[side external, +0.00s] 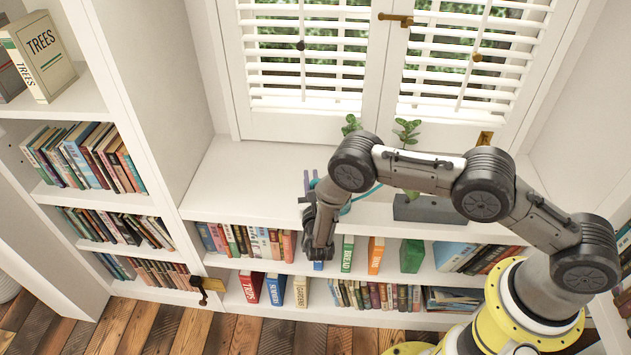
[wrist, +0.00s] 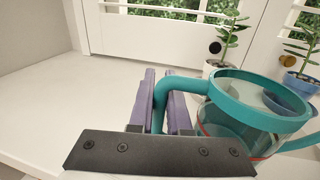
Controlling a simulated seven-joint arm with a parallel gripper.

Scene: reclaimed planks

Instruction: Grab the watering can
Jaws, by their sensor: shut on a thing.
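The watering can (wrist: 232,118) has a teal rim and handle and a clear body. It stands at the right in the wrist view, close to my gripper (wrist: 166,88). The purple fingers of my gripper are shut on the can's teal handle (wrist: 160,98), one finger on each side. In the side external view my gripper (side external: 311,184) is over the window-seat shelf. Only a small teal part of the can (side external: 362,197) shows there; my arm hides the rest.
A white pot with a plant (wrist: 222,55) stands behind the can, and a blue pot (wrist: 300,84) is at the right. A dark grey planter (side external: 428,209) sits on the white shelf top (side external: 240,185). The shelf's left part is clear. Books (side external: 245,240) fill the compartments below.

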